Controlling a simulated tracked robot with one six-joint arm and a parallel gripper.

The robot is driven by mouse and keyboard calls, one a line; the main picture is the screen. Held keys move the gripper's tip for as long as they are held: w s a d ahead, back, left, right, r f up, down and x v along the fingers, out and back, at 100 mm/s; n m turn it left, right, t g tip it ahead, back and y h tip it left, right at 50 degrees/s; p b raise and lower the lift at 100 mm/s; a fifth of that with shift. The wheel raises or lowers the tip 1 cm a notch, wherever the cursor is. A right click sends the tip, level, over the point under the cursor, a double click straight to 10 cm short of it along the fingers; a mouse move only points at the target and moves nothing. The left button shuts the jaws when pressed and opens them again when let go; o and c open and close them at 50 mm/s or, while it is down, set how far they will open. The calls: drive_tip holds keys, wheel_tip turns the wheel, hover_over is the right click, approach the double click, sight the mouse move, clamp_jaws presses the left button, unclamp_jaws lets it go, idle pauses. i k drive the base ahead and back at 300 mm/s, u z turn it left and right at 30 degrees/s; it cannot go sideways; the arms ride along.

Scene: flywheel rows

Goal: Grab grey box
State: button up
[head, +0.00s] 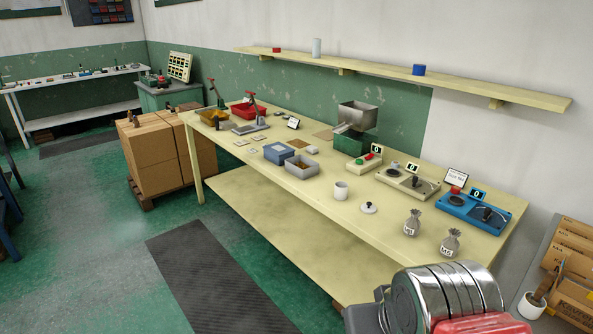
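A grey open box (313,175) sits on the long pale-yellow table (400,213), near its front edge. Some brown material shows inside it. A blue box (279,155) stands close beside it on the left. Part of my arm, silver with red, fills the bottom right corner, well to the right of the grey box. My gripper's fingers do not show, so I cannot see whether they are open.
A white cup (340,191), a white lid (369,208) and two small sacks (412,223) stand right of the box. Behind are a metal hopper (357,116) and scales (407,180). A dark mat (215,285) lies on the open floor; cartons (155,155) stand left.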

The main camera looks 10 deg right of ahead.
sight(301, 166)
drive_tip(key=u, duration=0.2)
drive_tip(key=i, duration=1.05)
drive_tip(key=u, duration=0.45)
drive_tip(key=i, duration=1.65)
drive_tip(key=z, duration=0.05)
